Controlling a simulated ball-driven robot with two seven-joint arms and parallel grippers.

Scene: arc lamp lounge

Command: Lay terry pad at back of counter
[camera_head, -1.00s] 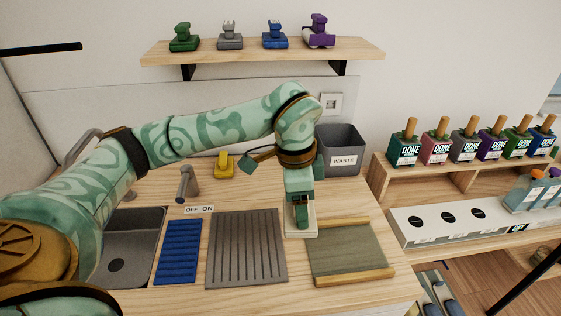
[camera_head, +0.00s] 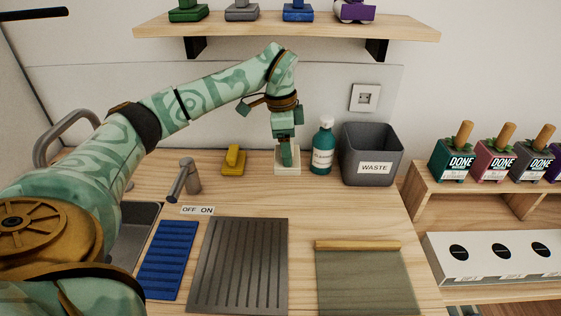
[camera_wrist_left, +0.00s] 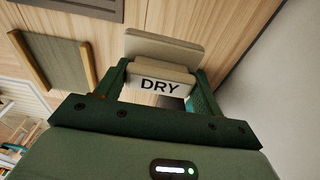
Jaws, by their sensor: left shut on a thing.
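The terry pad is a cream block with a wider flat base, at the back of the wooden counter (camera_head: 265,200). In the head view the pad (camera_head: 287,168) stands between the yellow block and a teal bottle. My left gripper (camera_head: 287,150) points down from above and is shut on the pad's upper part. In the left wrist view the pad (camera_wrist_left: 165,48) sits between the fingers, with a "DRY" label facing the camera. The pad's base looks to be at the counter surface; I cannot tell if it touches. My right gripper is not in view.
A yellow block (camera_head: 233,160) is to the left, a teal bottle (camera_head: 322,148) close on the right, then a grey waste bin (camera_head: 371,153). A grey ribbed mat (camera_head: 240,265), blue mat (camera_head: 168,260) and olive board (camera_head: 360,280) lie in front. A tap (camera_head: 186,180) stands left.

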